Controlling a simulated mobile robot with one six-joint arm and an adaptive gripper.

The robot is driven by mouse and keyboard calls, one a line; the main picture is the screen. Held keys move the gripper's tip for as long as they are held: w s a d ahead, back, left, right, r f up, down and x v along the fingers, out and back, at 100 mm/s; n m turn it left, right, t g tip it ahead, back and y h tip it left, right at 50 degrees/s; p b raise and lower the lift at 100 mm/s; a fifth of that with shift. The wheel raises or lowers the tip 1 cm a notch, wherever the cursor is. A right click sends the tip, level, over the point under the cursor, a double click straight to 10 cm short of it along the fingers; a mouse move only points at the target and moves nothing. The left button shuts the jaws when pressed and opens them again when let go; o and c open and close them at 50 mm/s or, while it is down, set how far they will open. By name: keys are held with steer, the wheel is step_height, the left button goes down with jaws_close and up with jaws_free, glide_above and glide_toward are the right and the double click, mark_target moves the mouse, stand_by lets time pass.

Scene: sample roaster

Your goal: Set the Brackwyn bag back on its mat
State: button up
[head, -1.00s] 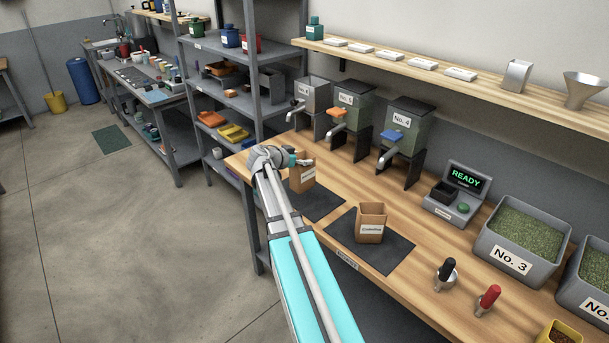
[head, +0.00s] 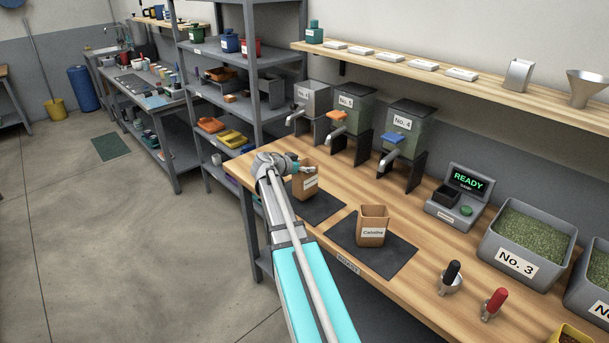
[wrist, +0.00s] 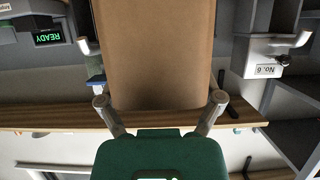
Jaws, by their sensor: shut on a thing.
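My gripper (head: 292,167) is shut on a brown paper bag (head: 306,183) with a white label too small to read. The bag fills the middle of the wrist view (wrist: 155,50), between my two fingers (wrist: 160,102). In the head view it is over the left dark mat (head: 322,208), looking slightly tilted. I cannot tell whether its base touches the mat. My arm hides part of the bag and mat. A second brown bag (head: 373,224), its label reading something like "Catimba", stands upright on the right dark mat (head: 396,262).
Dispensers (head: 405,140) stand behind the mats, one marked No. 4. A scale (head: 458,195) reading READY is to the right, near a No. 3 bin (head: 515,263) of green beans. Black-handled (head: 451,278) and red-handled (head: 494,303) tools stand near the front edge.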

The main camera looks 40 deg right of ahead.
steer(key=shift+f+b, duration=0.85)
steer(key=shift+f, duration=0.35)
steer(key=shift+a+f, duration=0.1)
steer(key=shift+f, duration=0.05)
steer(key=o, duration=1)
steer(key=shift+r, duration=0.25)
steer(key=p+v, duration=0.4)
steer(key=v, duration=0.8)
steer(key=shift+p, duration=0.35)
